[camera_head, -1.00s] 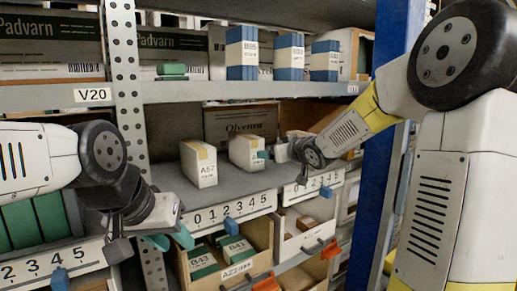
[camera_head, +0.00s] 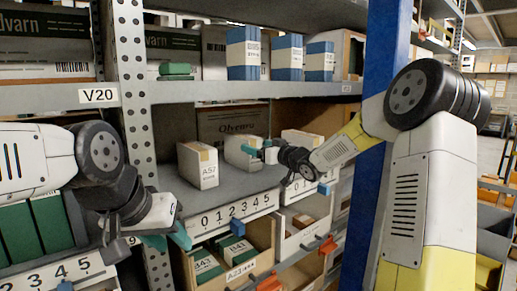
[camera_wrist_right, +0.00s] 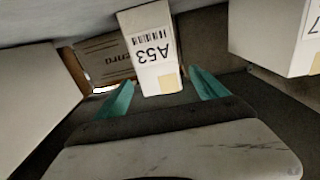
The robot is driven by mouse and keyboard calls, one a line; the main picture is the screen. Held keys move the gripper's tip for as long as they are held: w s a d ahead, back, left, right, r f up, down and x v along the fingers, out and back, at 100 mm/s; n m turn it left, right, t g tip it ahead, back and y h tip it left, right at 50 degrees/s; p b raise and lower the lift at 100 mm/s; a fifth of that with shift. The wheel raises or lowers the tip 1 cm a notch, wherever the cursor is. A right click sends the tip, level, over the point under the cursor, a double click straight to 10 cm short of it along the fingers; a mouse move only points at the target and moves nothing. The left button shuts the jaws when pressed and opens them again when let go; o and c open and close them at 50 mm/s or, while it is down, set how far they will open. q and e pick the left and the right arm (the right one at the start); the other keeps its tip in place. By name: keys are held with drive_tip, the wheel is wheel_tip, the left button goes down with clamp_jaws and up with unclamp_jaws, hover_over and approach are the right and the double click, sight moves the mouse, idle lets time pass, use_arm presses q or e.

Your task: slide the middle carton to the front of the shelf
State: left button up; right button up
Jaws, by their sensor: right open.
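Three white cartons with tan tape stand in a row on the grey shelf (camera_head: 230,190): the left one marked A57 (camera_head: 198,166), the middle carton (camera_head: 240,150) and the right one (camera_head: 302,139). My right gripper (camera_head: 262,149) is open at the middle carton's right side. In the right wrist view the middle carton, marked A53 (camera_wrist_right: 152,50), shows upside down between the two teal fingers of the right gripper (camera_wrist_right: 162,92), with gaps on both sides. My left gripper (camera_head: 168,239) hangs empty below the shelf edge near the upright, teal fingers apart.
Neighbouring cartons flank the wrist view at left (camera_wrist_right: 35,90) and right (camera_wrist_right: 275,35). A brown box (camera_head: 228,121) stands at the back. A perforated upright (camera_head: 133,120) and a blue post (camera_head: 372,150) border the bay. Open bins (camera_head: 235,262) sit below.

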drive_tip(key=x, duration=0.6)
drive_tip(key=shift+w+a, duration=0.15)
drive_tip(key=shift+w, duration=0.1)
drive_tip(key=shift+c, duration=0.2)
clamp_jaws()
